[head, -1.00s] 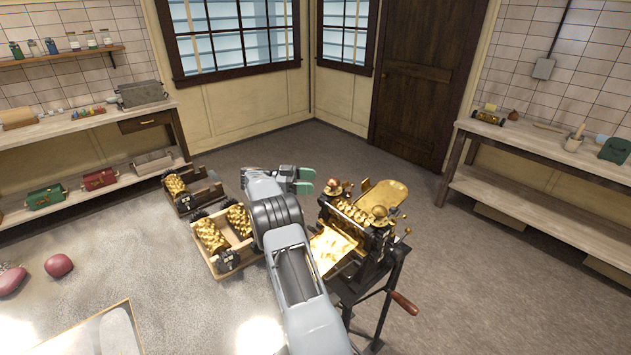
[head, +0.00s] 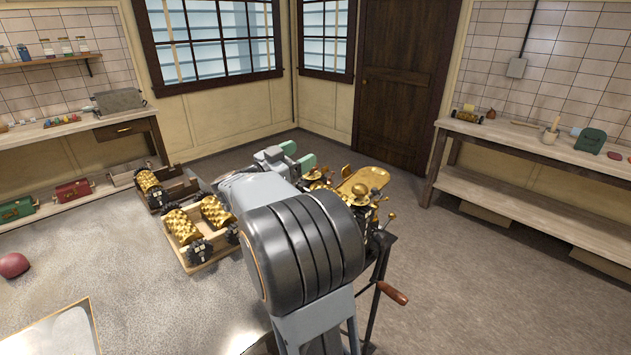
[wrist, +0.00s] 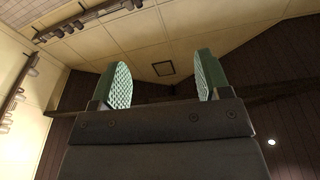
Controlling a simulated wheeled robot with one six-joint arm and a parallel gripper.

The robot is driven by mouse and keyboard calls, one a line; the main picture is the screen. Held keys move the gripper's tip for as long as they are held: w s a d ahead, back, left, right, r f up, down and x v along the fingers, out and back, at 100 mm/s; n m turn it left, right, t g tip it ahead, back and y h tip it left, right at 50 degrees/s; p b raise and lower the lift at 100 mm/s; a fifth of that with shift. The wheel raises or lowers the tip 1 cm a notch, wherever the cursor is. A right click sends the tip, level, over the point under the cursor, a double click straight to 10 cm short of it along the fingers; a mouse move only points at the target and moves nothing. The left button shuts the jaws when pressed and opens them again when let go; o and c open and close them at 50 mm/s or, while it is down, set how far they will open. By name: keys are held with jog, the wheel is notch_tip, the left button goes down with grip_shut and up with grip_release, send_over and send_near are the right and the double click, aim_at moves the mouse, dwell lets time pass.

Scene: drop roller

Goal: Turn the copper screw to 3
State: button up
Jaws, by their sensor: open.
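The brass roller machine (head: 372,222) stands on a dark stand right of centre in the head view, largely hidden behind my arm. A copper-coloured screw top (head: 317,173) shows small at its far left side, close to my gripper. A second, brass-coloured screw top (head: 360,196) is nearer, at the right. No dial numbers can be read. My gripper (head: 299,155) is open and empty, with green finger pads, just beyond the copper screw and apart from it as far as I can tell. In the wrist view the open fingers (wrist: 163,80) face the ceiling, with nothing between them.
A wooden crank handle (head: 393,293) sticks out at the machine's right. Wooden trays of brass rollers (head: 198,262) sit left of my arm. A workbench (head: 560,152) runs along the right wall, another (head: 75,133) along the left. The floor at right is clear.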

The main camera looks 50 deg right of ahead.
notch_tip(320, 180, down, 8)
jog(key=a+f+n+t+y, duration=0.1)
jog(key=a+n+t+y, duration=0.15)
jog(key=n+t, duration=0.4)
jog(key=shift+t, duration=0.75)
jog(key=x, duration=0.4)
jog(key=p+x, duration=0.1)
jog(key=x, duration=0.4)
jog(key=p+x, duration=0.1)
jog(key=x, duration=0.3)
jog(key=shift+w+d, duration=0.25)
jog(key=shift+w, duration=0.25)
jog(key=shift+c, duration=0.2)
